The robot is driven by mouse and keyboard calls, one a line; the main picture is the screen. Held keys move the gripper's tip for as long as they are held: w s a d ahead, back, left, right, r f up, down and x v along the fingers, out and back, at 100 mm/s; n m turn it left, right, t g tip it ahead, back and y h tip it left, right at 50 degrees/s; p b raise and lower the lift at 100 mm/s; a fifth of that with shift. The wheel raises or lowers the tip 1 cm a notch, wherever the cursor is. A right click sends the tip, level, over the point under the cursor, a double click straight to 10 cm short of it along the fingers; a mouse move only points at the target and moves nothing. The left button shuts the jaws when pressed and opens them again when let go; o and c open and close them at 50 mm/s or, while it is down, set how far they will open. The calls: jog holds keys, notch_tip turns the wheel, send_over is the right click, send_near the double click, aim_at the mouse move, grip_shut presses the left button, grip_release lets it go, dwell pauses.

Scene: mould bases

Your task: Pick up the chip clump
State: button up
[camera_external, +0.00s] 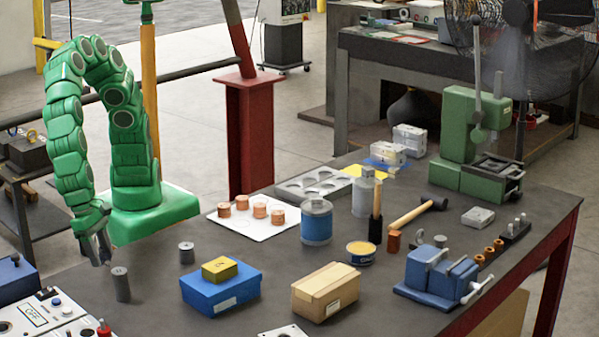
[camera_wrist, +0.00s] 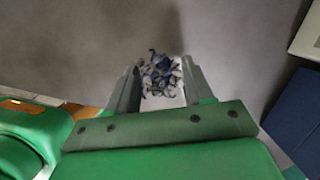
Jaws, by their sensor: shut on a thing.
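The chip clump (camera_wrist: 161,76) is a small tangle of blue, grey and whitish curled shavings in the wrist view. It sits between the two fingers of my gripper (camera_wrist: 160,68), which is shut on it. In the external view my gripper (camera_external: 99,252) points down at the left end of the dark bench, just behind a small grey cylinder. The clump cannot be made out there. How far it is from the bench top is hard to tell.
The grey cylinder (camera_external: 121,284) stands close to my gripper, with another grey cylinder (camera_external: 186,253) to the right. A blue box (camera_external: 222,288) bears a yellow block (camera_external: 219,269). A control panel (camera_external: 45,317) is at the front left. A cardboard box (camera_external: 325,291) stands farther right.

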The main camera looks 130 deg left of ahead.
jog(key=s+a+r, duration=0.9)
jog(key=s, duration=0.1)
jog(key=shift+s+r, duration=0.15)
jog(key=shift+r, duration=0.05)
